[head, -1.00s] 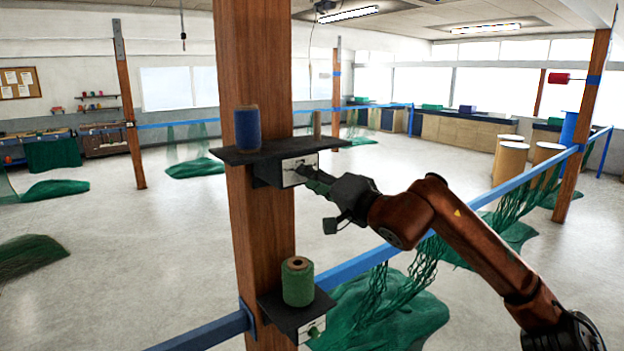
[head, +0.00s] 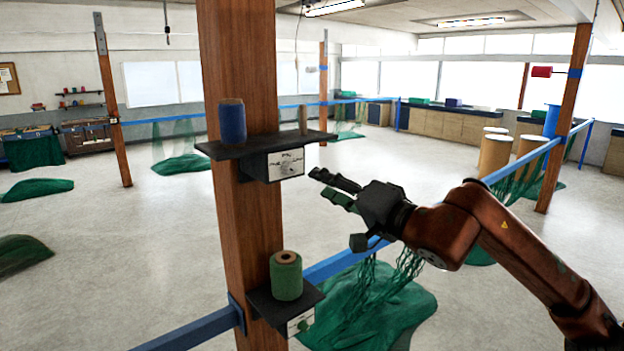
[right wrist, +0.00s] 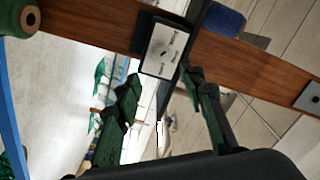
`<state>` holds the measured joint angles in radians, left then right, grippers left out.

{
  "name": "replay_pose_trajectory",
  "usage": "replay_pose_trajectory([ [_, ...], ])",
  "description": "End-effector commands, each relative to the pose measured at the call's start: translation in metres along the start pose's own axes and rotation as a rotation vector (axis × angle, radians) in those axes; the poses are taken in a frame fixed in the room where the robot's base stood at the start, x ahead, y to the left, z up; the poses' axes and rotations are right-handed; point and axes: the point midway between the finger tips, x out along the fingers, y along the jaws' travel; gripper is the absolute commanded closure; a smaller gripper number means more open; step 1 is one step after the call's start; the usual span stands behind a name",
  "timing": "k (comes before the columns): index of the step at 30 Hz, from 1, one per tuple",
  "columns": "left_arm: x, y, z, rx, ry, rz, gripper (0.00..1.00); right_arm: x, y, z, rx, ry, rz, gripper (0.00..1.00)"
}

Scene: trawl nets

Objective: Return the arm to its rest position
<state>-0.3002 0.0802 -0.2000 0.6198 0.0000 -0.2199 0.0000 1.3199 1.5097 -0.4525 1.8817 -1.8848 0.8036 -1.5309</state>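My right gripper (head: 333,188) is in the middle of the head view, just right of the wooden post (head: 238,90) and below the upper shelf's right end. Its two fingers are apart with nothing between them, and it is clear of the shelf. In the right wrist view the fingers (right wrist: 160,105) also stand apart, with the shelf's white label (right wrist: 165,50) beyond them. My right arm (head: 500,235) reaches in from the lower right. My left gripper is not in view.
A blue spool (head: 232,122) stands on the upper black shelf (head: 255,147). A green spool (head: 286,276) stands on the lower shelf (head: 266,306). A blue rail (head: 345,262) with hanging green net (head: 385,300) runs beneath my arm. Open floor lies left of the post.

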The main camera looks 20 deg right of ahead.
Motion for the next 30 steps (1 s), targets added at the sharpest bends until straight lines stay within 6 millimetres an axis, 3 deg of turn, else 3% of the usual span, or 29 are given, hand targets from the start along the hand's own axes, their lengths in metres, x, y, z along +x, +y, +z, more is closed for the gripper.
replay_pose_trajectory([
  [7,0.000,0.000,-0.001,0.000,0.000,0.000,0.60,-0.019,0.000,0.000,-0.001,0.000,0.001,0.63],
  [23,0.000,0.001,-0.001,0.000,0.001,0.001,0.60,-0.017,0.001,0.007,0.015,-0.016,-0.005,0.63],
  [26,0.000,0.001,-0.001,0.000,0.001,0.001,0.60,-0.009,0.005,0.035,0.092,-0.087,-0.033,0.63],
  [29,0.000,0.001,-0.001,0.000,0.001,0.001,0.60,0.001,0.010,0.090,0.282,-0.231,-0.089,0.63],
  [30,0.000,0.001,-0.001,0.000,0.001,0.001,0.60,0.003,0.011,0.118,0.402,-0.309,-0.119,0.63],
])
